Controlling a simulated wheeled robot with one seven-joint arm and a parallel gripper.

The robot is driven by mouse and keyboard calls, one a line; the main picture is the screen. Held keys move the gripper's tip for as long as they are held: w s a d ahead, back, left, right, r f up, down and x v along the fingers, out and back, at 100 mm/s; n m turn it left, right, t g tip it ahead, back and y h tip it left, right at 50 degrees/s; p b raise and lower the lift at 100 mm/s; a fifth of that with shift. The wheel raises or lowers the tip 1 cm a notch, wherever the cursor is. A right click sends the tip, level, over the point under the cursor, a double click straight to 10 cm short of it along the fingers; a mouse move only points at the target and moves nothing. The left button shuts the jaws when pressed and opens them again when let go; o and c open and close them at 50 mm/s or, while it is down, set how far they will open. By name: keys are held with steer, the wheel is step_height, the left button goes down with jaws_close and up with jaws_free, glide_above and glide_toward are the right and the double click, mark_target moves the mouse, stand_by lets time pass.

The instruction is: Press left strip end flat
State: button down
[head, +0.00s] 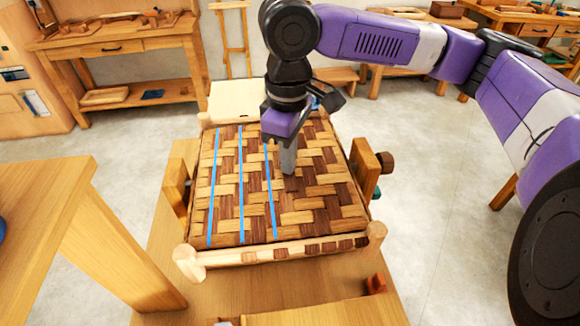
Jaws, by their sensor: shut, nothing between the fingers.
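A woven bark seat (312,213) in light and dark brown strips fills a wooden frame in the head view. Three thin blue strips run front to back across it: a left one (213,190), a middle one (241,185) and a right one (271,195). My gripper (289,168) points down over the seat's middle, right of the right blue strip. It is shut and empty, its tips at or just above the weave; I cannot tell if they touch. It hides part of the weave behind it. I cannot make out a raised strip end.
Rounded posts stand at the seat's front corners (190,262), and wooden clamps flank its left (176,185) and right (364,165) sides. The seat rests on a wooden bench (160,275). A table (60,190) stands at left and workbenches line the back wall.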

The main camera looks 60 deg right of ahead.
step_height(320, 180, up, 8)
steer(key=p, duration=0.7)
steer(key=shift+p, duration=0.35)
stand_by(0.3)
